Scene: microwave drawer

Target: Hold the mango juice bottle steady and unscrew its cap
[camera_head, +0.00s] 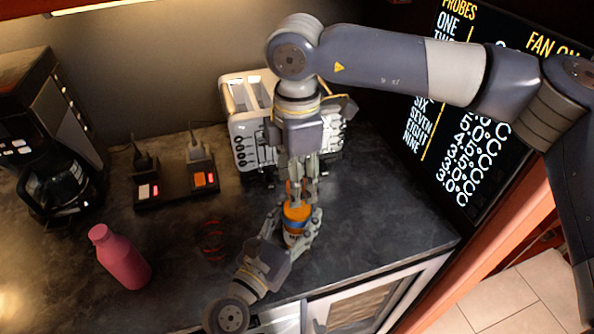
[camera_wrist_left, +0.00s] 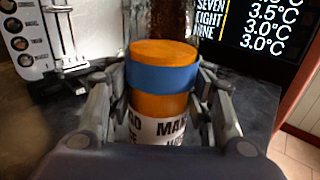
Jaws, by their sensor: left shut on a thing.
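The mango juice bottle (camera_head: 296,212) stands upright near the counter's front edge. It has a flat orange top, a blue band and a white label with black letters, also seen in the left wrist view (camera_wrist_left: 160,76). My left gripper (camera_head: 299,228) comes in low from the front left and is shut around the bottle's sides; its fingers flank it in the left wrist view. My right gripper (camera_head: 298,188) points down just above the orange top. A small reddish-orange patch shows between its fingers; whether they grip anything is unclear. I cannot make out the cap's edge.
A white toaster (camera_head: 243,125) stands behind the bottle. A pink bottle (camera_head: 121,258) and a red coil-shaped thing (camera_head: 213,240) are to the left. A socket strip (camera_head: 177,186) and a coffee maker (camera_head: 62,180) lie farther left. A dark text panel (camera_head: 440,110) is at right.

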